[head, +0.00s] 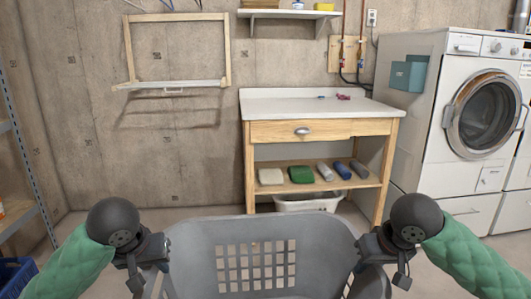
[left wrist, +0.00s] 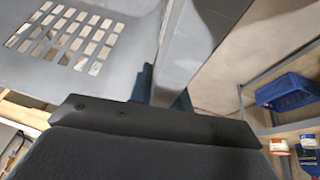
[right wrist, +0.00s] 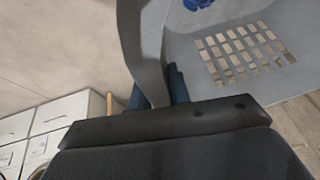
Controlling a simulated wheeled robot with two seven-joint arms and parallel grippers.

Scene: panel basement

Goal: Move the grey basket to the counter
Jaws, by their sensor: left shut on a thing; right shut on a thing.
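The grey basket (head: 190,250) is at the bottom middle of the head view, in front of me, with a slotted grid in its far wall. My left gripper (head: 150,268) is shut on the basket's left rim, and my right gripper (head: 368,268) is shut on its right rim. The basket wall also shows in the left wrist view (left wrist: 110,25) and the right wrist view (right wrist: 215,20). The counter (head: 315,104) is a white-topped wooden table against the back wall, beyond the basket.
The counter's lower shelf holds a green folded cloth (head: 301,174), a pale one (head: 271,176) and several rolls. A white bin (head: 307,203) sits beneath. A washing machine (head: 425,110) stands right of the counter. A metal shelf rack (head: 22,150) stands at the left edge.

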